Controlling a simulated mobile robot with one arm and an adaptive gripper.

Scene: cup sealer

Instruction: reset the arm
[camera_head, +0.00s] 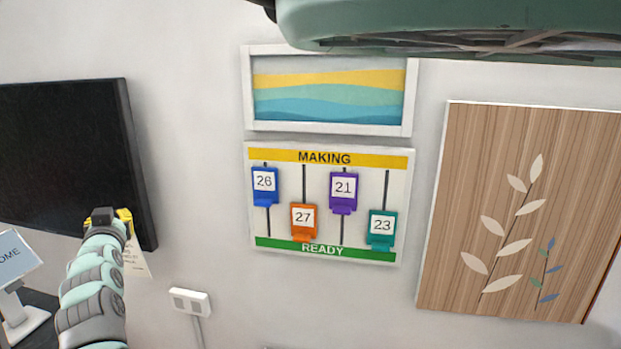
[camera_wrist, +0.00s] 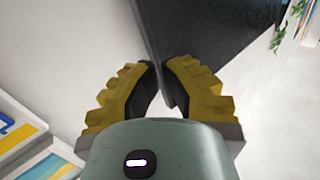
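My arm rises from the lower left in the head view. My gripper (camera_head: 112,217) is at its end, in front of the lower right part of a black wall screen (camera_head: 65,150). Only a dark part and a bit of yellow finger show there. In the wrist view my gripper (camera_wrist: 159,72) shows two yellow fingers with black pads. The tips lean together with only a narrow gap, and nothing is seen held between them.
Right of the arm, a MAKING/READY board (camera_head: 283,213) with several numbered tags hangs below a wave picture (camera_head: 330,97). A wooden leaf panel (camera_head: 450,200) is at right. A wall socket (camera_head: 190,302) is below. A WELCOME-style sign (camera_head: 14,262) stands lower left.

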